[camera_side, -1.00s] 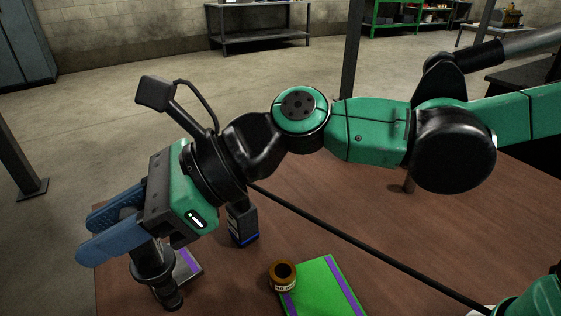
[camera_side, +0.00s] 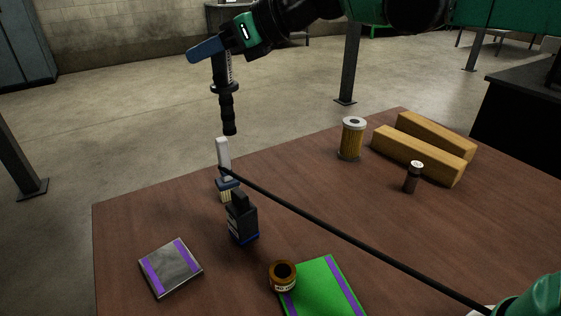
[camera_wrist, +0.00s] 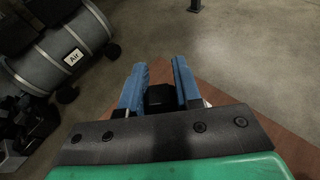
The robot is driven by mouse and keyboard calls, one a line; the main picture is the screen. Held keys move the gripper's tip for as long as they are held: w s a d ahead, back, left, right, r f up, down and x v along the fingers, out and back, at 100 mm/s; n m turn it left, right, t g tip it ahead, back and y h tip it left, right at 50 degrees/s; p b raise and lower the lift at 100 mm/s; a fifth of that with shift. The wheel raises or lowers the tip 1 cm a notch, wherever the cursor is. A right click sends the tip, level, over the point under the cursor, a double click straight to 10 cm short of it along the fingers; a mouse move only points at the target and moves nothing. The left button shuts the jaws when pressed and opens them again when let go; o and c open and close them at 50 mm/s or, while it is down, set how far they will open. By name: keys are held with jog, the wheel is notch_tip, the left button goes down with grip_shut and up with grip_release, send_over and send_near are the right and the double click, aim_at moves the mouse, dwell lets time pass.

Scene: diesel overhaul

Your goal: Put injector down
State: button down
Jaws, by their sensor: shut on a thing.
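In the side view my gripper (camera_side: 207,50) is shut on the injector (camera_side: 228,104), a dark stepped cylinder that hangs nearly upright, tip down. It is in the air, clear of everything, and its tip shows against the floor behind the table's far left edge. In the wrist view the blue fingers (camera_wrist: 160,88) stand on either side of the dark end of the injector (camera_wrist: 160,98). A grey pad with purple stripes (camera_side: 172,270) lies bare at the table's front left. A green pad with purple stripes (camera_side: 318,288) lies at the front middle.
On the table (camera_side: 280,185) stand a brush (camera_side: 223,165), a dark bottle (camera_side: 241,220), an amber jar (camera_side: 283,274), a yellow filter (camera_side: 351,139) and a small dark vial (camera_side: 413,176). Two wooden blocks (camera_side: 425,150) lie at the back right. A grey air tank (camera_wrist: 65,52) shows in the wrist view.

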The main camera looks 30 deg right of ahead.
jog(key=w+d+m+t+h, duration=0.2)
jog(key=w+d, duration=0.2)
jog(key=d, duration=0.4)
jog(key=w+d+m+t+h, duration=0.1)
jog(key=w+d+m+h, duration=0.15)
jog(key=d, duration=0.55)
notch_tip(320, 180, down, 20)
jog(key=shift+w+a+f, duration=0.15)
jog(key=shift+w, duration=0.1)
jog(key=c, duration=0.6)
grip_release()
jog(key=shift+f+y, duration=0.1)
jog(key=shift+y, duration=0.15)
